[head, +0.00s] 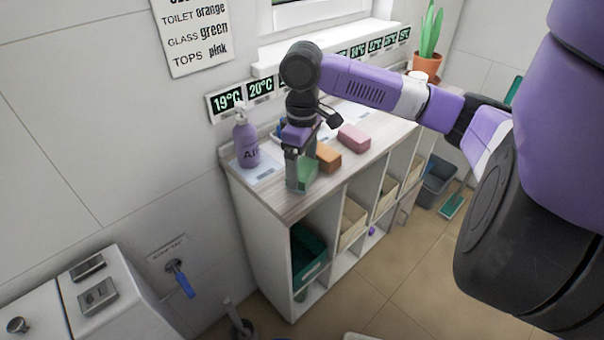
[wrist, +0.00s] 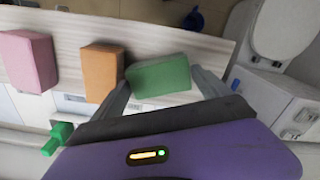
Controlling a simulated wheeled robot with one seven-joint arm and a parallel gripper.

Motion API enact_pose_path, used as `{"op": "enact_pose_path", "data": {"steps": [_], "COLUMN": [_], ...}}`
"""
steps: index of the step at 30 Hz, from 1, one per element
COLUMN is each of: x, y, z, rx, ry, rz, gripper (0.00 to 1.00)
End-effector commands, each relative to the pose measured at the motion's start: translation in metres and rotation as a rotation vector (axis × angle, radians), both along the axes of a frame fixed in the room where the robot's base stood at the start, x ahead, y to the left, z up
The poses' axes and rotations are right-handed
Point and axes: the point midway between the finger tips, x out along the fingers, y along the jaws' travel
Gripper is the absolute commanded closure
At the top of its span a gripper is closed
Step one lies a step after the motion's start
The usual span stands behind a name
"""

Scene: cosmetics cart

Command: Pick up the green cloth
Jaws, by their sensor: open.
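The green cloth (wrist: 160,77) is a block-like piece on the light wood cart top. In the head view the green cloth (head: 307,172) shows partly behind my gripper, near the top's front left. My gripper (head: 299,180) points down over it. In the wrist view my gripper (wrist: 164,88) is open, with one finger on each side of the green cloth. I cannot tell whether the fingers touch it.
An orange block (head: 328,157) stands close beside the green cloth, and a pink block (head: 354,138) lies beyond it. The cart top (head: 278,200) ends close in front of the cloth.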

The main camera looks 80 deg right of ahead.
Motion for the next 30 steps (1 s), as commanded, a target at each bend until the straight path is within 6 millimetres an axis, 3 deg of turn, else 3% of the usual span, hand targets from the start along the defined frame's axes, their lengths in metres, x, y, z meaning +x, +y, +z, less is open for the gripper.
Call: {"op": "enact_pose_path", "data": {"steps": [3, 11, 18, 19, 20, 30], "x": [0.0002, 0.0005, 0.0006, 0.0006, 0.0006, 0.0009], "y": [0.0005, 0.0005, 0.0006, 0.0006, 0.0006, 0.0004], "z": [-0.0108, -0.0133, -0.0131, -0.0130, -0.0130, -0.0062], "rx": [0.001, 0.001, 0.001, 0.000, 0.000, 0.000], "ry": [0.000, -0.001, -0.001, -0.001, -0.001, -0.002], "rz": [0.001, 0.002, 0.002, 0.002, 0.002, 0.002], "gripper": [0.13, 0.13, 0.58, 0.58, 0.65, 0.65]}}
